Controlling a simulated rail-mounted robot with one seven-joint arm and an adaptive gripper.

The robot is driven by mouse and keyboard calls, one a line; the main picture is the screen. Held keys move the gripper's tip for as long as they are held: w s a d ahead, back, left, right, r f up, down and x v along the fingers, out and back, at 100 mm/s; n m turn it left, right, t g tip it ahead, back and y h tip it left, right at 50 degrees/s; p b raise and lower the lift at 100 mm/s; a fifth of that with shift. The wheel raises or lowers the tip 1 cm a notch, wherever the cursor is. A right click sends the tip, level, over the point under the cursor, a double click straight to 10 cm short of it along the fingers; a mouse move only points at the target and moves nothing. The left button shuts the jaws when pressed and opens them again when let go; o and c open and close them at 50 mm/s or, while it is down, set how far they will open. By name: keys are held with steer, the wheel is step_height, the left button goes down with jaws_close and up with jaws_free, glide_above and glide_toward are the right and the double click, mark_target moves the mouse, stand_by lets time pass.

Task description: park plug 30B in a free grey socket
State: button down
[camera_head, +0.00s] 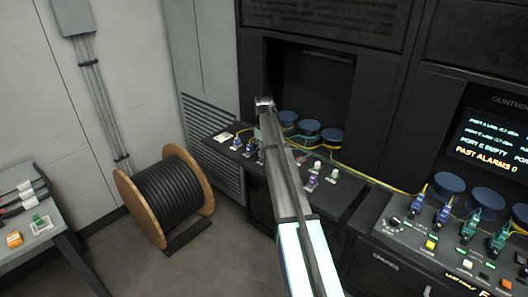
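My arm reaches up from the bottom centre. Its far end, with my gripper (264,103), is in front of the dark recess of the middle cabinet. The fingers are too small to tell open from shut. On the ledge below it, blue plugs (237,143) stand left of my arm. A purple plug (311,183) and white pieces (334,174) stand to its right. On the right panel are blue plugs (418,200) and green plugs (470,226). No label 30B is legible, and I cannot make out a free grey socket. My arm hides part of the ledge.
Yellow-green cable (375,181) runs along the ledge to the right panel. Blue round caps (308,128) sit in the recess. A lit screen (492,139) reads "PORT E EMPTY". A cable drum (167,198) stands on the floor, and a bench (28,248) is at left.

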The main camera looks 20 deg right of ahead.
steer(key=shift+f, duration=0.55)
steer(key=c, duration=0.8)
jaws_free()
step_height(320, 180, up, 12)
steer(key=shift+r, duration=0.1)
